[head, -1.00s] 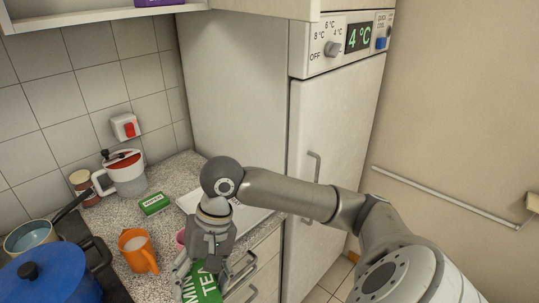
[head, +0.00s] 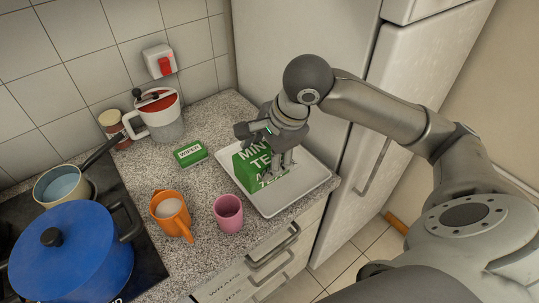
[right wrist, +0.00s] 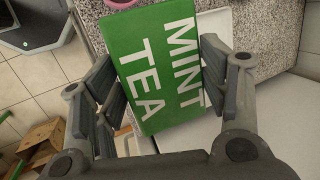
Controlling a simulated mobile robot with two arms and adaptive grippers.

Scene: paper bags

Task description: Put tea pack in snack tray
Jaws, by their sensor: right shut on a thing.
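The green tea pack (head: 252,168), lettered MINT TEA in white, is gripped in my right gripper (head: 268,152). The white snack tray (head: 309,190) lies on the counter beside the fridge. The pack is over the tray's left part, tilted; I cannot tell whether it touches the tray's floor. In the right wrist view the pack (right wrist: 150,75) sits between the fingers of my right gripper (right wrist: 160,68), its lettered face toward the camera. The gripper hides part of the pack in the head view. My left gripper is not in view.
A pink cup (head: 228,214) and an orange mug (head: 171,213) stand left of the tray. A small green box (head: 190,153) lies behind them. A kettle-like jug (head: 158,117), a jar (head: 114,128) and a blue pot (head: 70,258) are further left. The fridge (head: 300,40) borders the tray's back.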

